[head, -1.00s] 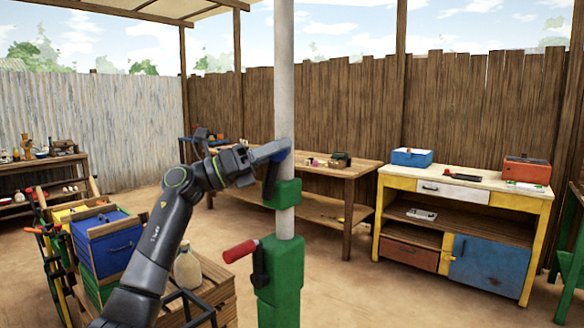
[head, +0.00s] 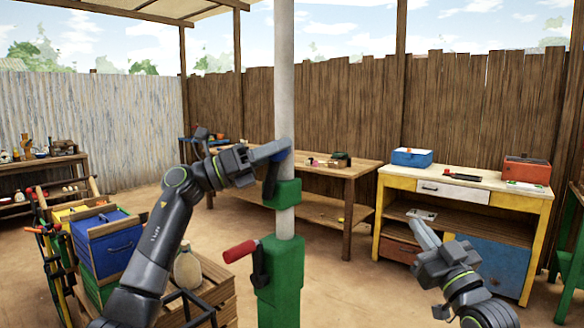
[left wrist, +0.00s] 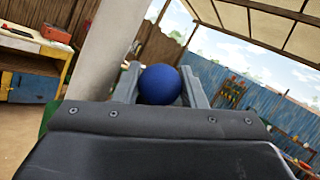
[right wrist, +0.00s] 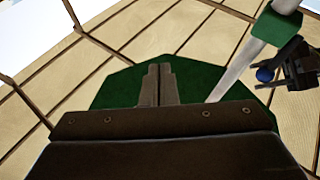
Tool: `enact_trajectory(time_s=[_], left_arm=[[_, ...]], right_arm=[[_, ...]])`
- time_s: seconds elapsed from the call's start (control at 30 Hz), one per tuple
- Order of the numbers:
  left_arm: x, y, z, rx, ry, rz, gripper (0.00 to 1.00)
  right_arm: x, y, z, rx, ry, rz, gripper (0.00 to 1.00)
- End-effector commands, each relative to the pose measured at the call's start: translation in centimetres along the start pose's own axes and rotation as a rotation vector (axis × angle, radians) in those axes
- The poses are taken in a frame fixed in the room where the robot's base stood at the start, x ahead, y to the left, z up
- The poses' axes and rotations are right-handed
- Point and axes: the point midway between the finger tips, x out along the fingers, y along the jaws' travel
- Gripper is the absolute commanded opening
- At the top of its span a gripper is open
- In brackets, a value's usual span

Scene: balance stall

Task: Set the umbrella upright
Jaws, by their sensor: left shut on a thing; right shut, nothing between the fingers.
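The umbrella's pale grey pole (head: 284,80) stands about vertical in the head view, in a green base post (head: 281,285). A green collar (head: 284,194) sits around the pole, and a red-handled crank (head: 241,252) sticks out left of the post. In the right wrist view a green canopy (right wrist: 112,92) shows overhead, partly behind my fingers. My left gripper (head: 276,152) is shut on a blue ball knob (left wrist: 160,84) beside the pole, just above the collar. My right gripper (head: 416,222) is shut and empty, right of the pole and apart from it.
A yellow workbench (head: 545,235) with a blue box (head: 411,157) and a red box (head: 527,170) stands behind my right gripper. A wooden table (head: 350,172) is behind the pole. A crate (head: 222,290) with a pale jug (head: 187,270) is at lower left. Bare floor lies between.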

Motion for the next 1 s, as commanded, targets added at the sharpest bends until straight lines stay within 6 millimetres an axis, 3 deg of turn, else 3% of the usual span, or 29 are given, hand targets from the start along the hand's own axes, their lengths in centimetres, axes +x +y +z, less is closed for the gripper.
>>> enact_trajectory(time_s=[0.03, 0.2, 0.4, 0.67, 0.77, 1.0], left_arm=[[-0.1, 0.1, -0.2, -0.004, 0.002, 0.001, 0.0], [-0.1, 0.1, -0.2, -0.004, 0.002, 0.002, 0.0], [-0.1, 0.1, -0.2, -0.004, 0.002, 0.002, 0.0], [-0.1, 0.1, -0.2, -0.004, 0.002, 0.002, 0.0], [-0.1, 0.1, -0.2, -0.004, 0.002, 0.002, 0.0], [-0.1, 0.1, -0.2, -0.004, 0.002, 0.002, 0.0]], right_arm=[[0.4, -2.5, -0.9, 0.058, 0.008, -0.034, 0.0], [0.7, -9.7, -3.8, 0.217, 0.013, -0.16, 0.0], [0.1, -15.7, -7.3, 0.335, 0.028, -0.291, 0.0], [-0.1, -18.5, -9.3, 0.381, 0.038, -0.361, 0.0], [0.9, -18.9, -9.5, 0.383, 0.038, -0.363, 0.0], [5.2, -20.4, -9.9, 0.382, 0.038, -0.363, 0.0]])
